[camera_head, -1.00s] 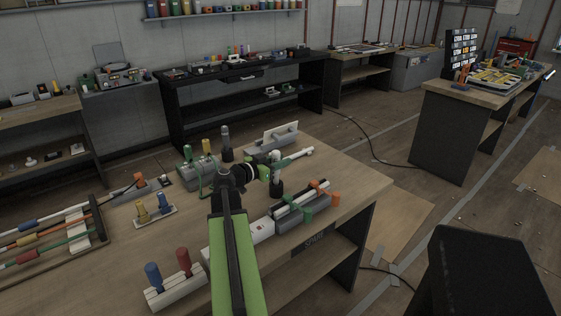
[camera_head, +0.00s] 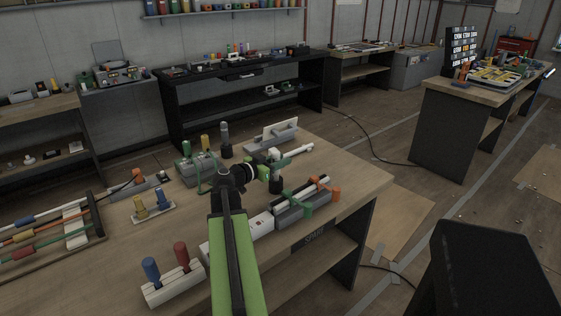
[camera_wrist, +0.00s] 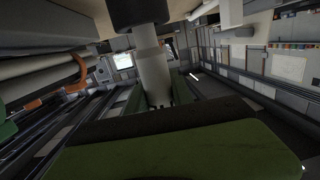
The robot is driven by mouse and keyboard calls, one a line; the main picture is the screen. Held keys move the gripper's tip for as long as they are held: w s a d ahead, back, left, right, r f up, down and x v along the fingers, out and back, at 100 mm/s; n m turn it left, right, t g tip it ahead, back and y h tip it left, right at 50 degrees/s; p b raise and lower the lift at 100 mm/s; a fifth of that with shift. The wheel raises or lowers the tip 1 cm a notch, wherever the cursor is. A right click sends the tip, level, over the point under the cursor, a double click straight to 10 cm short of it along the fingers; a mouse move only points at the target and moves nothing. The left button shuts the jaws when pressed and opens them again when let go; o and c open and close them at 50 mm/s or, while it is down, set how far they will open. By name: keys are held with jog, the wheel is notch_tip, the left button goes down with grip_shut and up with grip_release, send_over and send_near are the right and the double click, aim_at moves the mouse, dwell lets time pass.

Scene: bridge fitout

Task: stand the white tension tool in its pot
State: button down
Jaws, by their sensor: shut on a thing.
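The white tension tool (camera_wrist: 155,72) runs between the green fingers of my gripper (camera_wrist: 157,98) in the wrist view. My gripper (camera_head: 274,172) is shut on it, over the near right part of the bench. The black pot (camera_head: 276,186) is directly under the gripper in the head view. A dark round body, seemingly the pot (camera_wrist: 140,12), surrounds the tool's end in the wrist view. The tool looks upright and its end seems to be in the pot, but how deep is hidden. The fingers hide much of the tool in the head view.
A grey block with green and orange handles (camera_head: 302,205) stands close right of the pot. A grey tool in a black holder (camera_head: 226,142) stands behind left. A white-topped fixture (camera_head: 278,133) is behind. Blue and red plugs (camera_head: 167,272) stand at front left.

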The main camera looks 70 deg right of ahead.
jog(key=c, duration=1)
grip_release()
jog(key=shift+c, duration=0.2)
jog(key=f+v, duration=0.1)
jog(key=v, duration=0.6)
jog(key=shift+a+r+p, duration=0.25)
jog(key=shift+r+p, duration=0.2)
jog(key=shift+r, duration=0.05)
